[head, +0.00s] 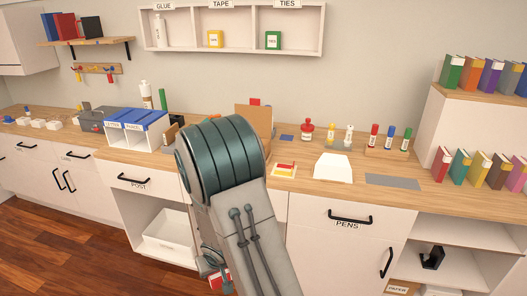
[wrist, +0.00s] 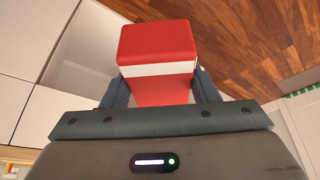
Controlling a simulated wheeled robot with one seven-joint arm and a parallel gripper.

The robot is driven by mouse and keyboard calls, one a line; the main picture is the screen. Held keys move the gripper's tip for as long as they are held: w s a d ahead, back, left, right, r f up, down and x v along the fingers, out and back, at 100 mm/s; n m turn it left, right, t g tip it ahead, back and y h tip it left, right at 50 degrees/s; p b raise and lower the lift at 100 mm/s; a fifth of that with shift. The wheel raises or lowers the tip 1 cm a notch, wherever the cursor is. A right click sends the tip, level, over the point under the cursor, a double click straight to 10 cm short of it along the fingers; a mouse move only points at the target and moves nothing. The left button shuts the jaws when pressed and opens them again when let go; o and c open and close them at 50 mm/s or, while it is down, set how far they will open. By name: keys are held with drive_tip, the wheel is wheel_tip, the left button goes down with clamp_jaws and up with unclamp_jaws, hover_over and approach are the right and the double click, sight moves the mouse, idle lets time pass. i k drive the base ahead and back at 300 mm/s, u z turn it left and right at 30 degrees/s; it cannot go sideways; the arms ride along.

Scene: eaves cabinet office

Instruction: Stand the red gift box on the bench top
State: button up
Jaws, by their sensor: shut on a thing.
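The red gift box (wrist: 157,45), red with a white band, fills the upper middle of the wrist view. My gripper (wrist: 160,88) is shut on it, with a dark finger on each side. In the head view, a small part of the red box (head: 217,281) shows low at the bottom, beside my gripper (head: 213,262), in front of the cabinets and below bench height. My arm hides part of this area. The wooden bench top (head: 345,193) runs across the head view, above the box.
A blue-topped sorter (head: 137,128) is on the left. An open bay with a white bin (head: 170,238) lies below POST.

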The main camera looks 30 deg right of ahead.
sight(294, 154)
drive_tip(key=u, duration=0.2)
drive_tip(key=i, duration=0.9)
drive_tip(key=z, duration=0.8)
